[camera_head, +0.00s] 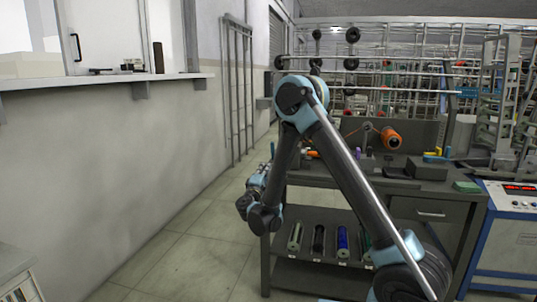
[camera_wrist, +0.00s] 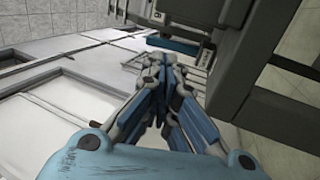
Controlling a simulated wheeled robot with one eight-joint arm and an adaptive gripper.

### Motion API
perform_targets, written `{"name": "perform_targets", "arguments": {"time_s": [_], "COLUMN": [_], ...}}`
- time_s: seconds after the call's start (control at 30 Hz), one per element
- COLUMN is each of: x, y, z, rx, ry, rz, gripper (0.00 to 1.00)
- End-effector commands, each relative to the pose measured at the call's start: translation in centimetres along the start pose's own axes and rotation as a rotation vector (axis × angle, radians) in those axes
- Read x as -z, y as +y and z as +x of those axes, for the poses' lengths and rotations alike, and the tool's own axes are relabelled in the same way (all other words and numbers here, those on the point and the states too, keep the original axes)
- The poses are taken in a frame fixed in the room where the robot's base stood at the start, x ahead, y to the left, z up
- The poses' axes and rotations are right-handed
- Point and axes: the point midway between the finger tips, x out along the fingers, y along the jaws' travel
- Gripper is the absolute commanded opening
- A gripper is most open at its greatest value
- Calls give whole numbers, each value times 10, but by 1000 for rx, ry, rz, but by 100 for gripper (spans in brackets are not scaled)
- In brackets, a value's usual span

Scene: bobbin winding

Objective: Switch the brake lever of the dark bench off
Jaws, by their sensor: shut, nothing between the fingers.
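The dark bench (camera_head: 320,179) stands right of centre in the head view, partly behind my arm. An orange bobbin (camera_head: 390,138) is mounted on top of it. I cannot make out the brake lever for certain in either view; my arm hides part of the bench top. My gripper (camera_wrist: 158,60) is shut and empty in the wrist view, its fingertips together. Dark beams, probably the bench frame, lie close above and right of it there. In the head view my wrist hangs just left of the bench, near the bench-top level.
Several spools (camera_head: 342,240) stand on the bench's lower shelf. A dark box (camera_head: 426,168) and a green block (camera_head: 467,187) lie on the bench top. Free floor (camera_head: 190,250) lies between wall and bench.

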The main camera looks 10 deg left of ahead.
Motion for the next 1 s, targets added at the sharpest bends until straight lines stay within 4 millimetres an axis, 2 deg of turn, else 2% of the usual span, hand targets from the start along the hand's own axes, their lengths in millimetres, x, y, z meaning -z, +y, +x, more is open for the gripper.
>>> {"name": "perform_targets", "arguments": {"time_s": [0.2,0.6,0.77,1.0], "x": [15,15,15,16], "y": [-3,-3,-3,-2], "z": [-11,-8,6,47], "rx": [-27,-28,-28,-29], "ry": [28,28,26,26], "rz": [-7,-7,-7,-9], "gripper": [0,0,0,0]}}
